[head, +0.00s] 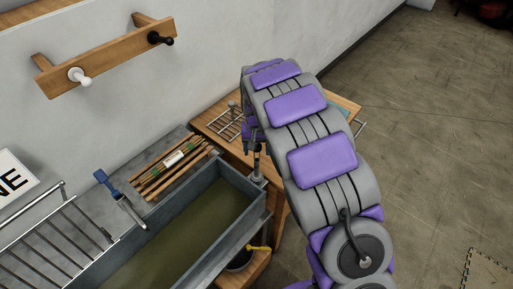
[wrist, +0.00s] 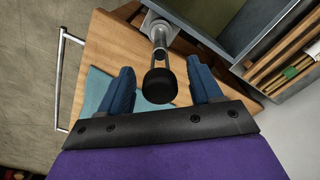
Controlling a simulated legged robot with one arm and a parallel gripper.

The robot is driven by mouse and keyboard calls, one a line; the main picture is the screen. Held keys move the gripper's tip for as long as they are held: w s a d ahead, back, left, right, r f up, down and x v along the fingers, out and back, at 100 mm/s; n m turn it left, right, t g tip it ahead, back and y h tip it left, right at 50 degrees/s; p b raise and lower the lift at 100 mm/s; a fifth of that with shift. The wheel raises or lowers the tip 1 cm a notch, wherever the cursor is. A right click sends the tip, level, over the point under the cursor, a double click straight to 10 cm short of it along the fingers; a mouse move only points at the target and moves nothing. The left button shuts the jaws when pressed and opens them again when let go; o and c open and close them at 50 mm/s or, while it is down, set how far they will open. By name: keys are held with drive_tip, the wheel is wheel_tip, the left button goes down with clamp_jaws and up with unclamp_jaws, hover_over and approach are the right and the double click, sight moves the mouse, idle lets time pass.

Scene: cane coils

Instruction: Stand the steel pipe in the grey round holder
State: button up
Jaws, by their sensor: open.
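A steel pipe (wrist: 159,42) with a black end cap (wrist: 160,86) shows between my gripper's fingers in the wrist view, cap toward the camera. Its far end meets a light grey mount (wrist: 151,17) with a round collar, which looks like the grey holder; I cannot tell how deep the pipe sits. My gripper (wrist: 163,88) is open, its blue fingers apart on either side of the cap with gaps visible. In the head view, the pipe (head: 257,163) appears upright below my gripper (head: 256,143), near the tank corner, and my arm hides part of this area.
A grey tank (head: 205,214) of murky liquid stands beside the wooden table (head: 211,119). A cane bundle (head: 172,165), a blue-handled tool (head: 115,192) and a wire rack (head: 226,122) are nearby. A teal sheet (wrist: 101,90) lies on the table. Wall pegs (head: 79,77) hang above.

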wheel_tip(320, 180, up, 17)
drive_tip(key=p, duration=0.2)
drive_tip(key=shift+w, duration=0.1)
idle(0.3)
